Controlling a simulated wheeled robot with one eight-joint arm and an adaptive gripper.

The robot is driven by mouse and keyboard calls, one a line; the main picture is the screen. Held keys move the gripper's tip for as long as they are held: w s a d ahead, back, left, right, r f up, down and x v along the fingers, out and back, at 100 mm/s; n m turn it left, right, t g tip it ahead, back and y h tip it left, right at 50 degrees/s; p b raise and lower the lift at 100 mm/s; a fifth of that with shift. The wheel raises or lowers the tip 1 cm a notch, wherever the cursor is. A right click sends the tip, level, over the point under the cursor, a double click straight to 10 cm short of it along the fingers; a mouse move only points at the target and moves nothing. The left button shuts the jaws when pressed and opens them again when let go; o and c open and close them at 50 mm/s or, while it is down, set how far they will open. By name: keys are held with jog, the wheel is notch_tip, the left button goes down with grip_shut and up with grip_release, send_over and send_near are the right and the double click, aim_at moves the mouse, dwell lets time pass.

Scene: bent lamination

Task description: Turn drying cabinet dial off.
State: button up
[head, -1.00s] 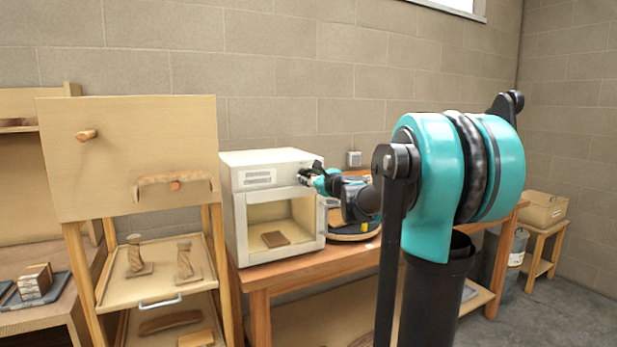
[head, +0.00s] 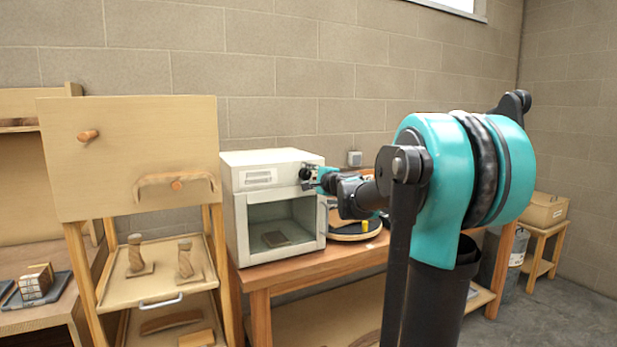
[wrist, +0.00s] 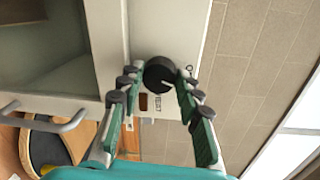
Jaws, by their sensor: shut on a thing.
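The drying cabinet (head: 241,212) is a white box on the wooden bench, with its front opening facing me and a dim interior. A brown piece (head: 274,239) lies inside. In the wrist view the round black dial (wrist: 158,70) is on the cabinet's front panel, with a short pale mark on its face. Lettering that seems to read HEAT and a small dark amber window (wrist: 143,102) are beside it. My gripper (wrist: 157,76) is shut on the dial, with fingers on both sides of its rim. In the head view my gripper (head: 309,177) covers most of the dial.
A wooden rack (head: 130,150) with trays stands left of the cabinet. A round turntable-like item (head: 352,237) is on the bench to its right. A metal handle (wrist: 45,122) sticks out near my gripper in the wrist view. A cardboard box (head: 545,209) sits at far right.

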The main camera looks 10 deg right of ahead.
jog(key=shift+n, duration=1.6)
jog(key=o, duration=1.2)
jog(key=shift+c, duration=0.2)
jog(key=v, duration=0.8)
jog(key=shift+s+a, duration=0.1)
